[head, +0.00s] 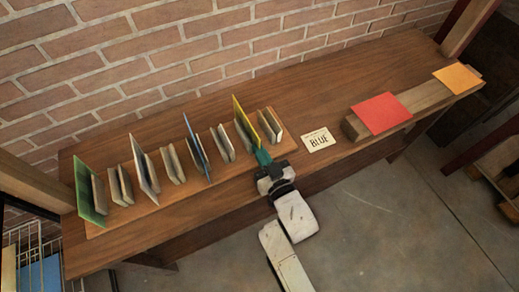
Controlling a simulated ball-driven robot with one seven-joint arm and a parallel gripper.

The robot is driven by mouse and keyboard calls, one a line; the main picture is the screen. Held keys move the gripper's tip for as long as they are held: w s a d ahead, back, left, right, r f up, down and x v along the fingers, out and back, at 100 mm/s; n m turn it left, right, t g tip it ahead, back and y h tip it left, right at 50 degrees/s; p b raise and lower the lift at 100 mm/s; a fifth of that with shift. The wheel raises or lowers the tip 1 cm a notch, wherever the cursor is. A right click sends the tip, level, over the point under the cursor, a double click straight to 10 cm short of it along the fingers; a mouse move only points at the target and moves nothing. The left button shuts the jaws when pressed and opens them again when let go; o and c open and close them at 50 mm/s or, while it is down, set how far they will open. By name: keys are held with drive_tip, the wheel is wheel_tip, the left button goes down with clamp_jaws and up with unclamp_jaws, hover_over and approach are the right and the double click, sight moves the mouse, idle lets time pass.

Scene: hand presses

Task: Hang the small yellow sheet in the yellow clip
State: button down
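A thin upright yellow sheet (241,116) stands between wooden blocks near the right end of the long low board (106,226) on the bench. My gripper (263,157), with teal fingers, is at the board's front edge, just in front of and below this sheet. The fingers are small and seen from above, so I cannot tell whether they are open, shut or touching the sheet. A flat orange-yellow sheet (458,77) lies at the far right end of a wooden beam. I cannot make out a yellow clip.
Green (88,193), white (144,165) and blue (196,147) sheets stand in the same row, with several empty block pairs between. A card reading BLUE (318,140) lies to the right. A red sheet (381,113) lies on the wooden beam (425,97). A brick wall (190,45) closes the back.

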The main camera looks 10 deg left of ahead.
wheel_tip(320, 180, up, 8)
drive_tip(key=p, duration=0.6)
drive_tip(key=shift+f+p, duration=0.25)
drive_tip(key=shift+p, duration=0.15)
drive_tip(key=p+v, duration=0.3)
drive_tip(key=v, duration=0.4)
idle(0.3)
idle(0.5)
